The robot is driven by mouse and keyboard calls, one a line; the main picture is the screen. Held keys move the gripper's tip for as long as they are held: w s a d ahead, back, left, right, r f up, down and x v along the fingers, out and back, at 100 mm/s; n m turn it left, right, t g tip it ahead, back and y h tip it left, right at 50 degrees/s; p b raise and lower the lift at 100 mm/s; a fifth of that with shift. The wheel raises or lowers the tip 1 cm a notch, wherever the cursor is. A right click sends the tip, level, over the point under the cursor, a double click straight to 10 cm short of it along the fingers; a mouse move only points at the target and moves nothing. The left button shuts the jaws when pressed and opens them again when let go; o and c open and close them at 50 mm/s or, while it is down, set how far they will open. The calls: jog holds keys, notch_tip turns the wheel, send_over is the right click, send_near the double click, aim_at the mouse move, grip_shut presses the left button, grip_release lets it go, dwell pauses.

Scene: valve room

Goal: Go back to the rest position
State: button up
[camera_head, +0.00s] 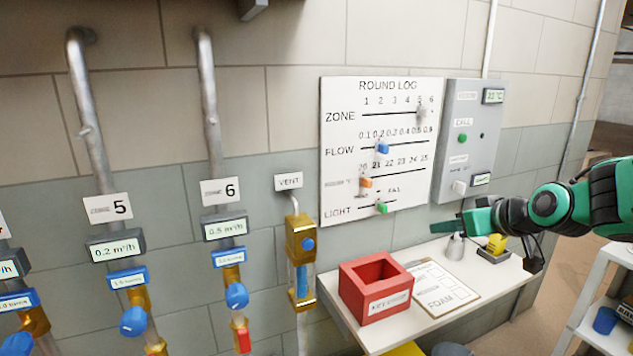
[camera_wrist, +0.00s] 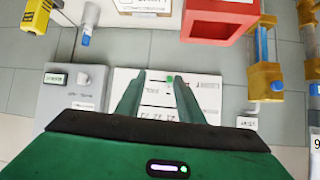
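My gripper (camera_head: 448,226) is at the right in the head view, in front of the wall below the grey call panel (camera_head: 466,140) and above the shelf. In the wrist view, its two dark green fingers (camera_wrist: 157,88) are spread apart with nothing held between them. The white round log board (camera_head: 340,150) hangs on the wall to the left of my gripper. Its green slider (camera_head: 381,208) sits on the LIGHT row; a green slider also shows between the fingers in the wrist view (camera_wrist: 170,78). Whether the fingers touch anything cannot be told.
Pipes with blue-knobbed valves (camera_head: 237,296) line the wall at left. A white rack (camera_head: 608,290) stands at right.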

jog(key=s+d+f+m+g+h, duration=0.1)
jog(key=s+d+f+m+g, duration=0.2)
jog(key=s, duration=0.8)
jog(key=s+d+f+m+g+h, duration=0.1)
jog(key=s+d+f+m+g, duration=0.2)
jog(key=s, duration=0.8)
jog(key=s+d+f+m+g, duration=0.3)
jog(key=s+d+g, duration=0.1)
jog(key=s, duration=0.7)
jog(key=shift+f+g+h, duration=0.25)
jog(key=shift+g+h, duration=0.15)
jog(key=shift+g, duration=0.1)
jog(key=shift+w+f, duration=0.25)
jog(key=shift+w, duration=0.4)
jog(key=shift+d, duration=0.1)
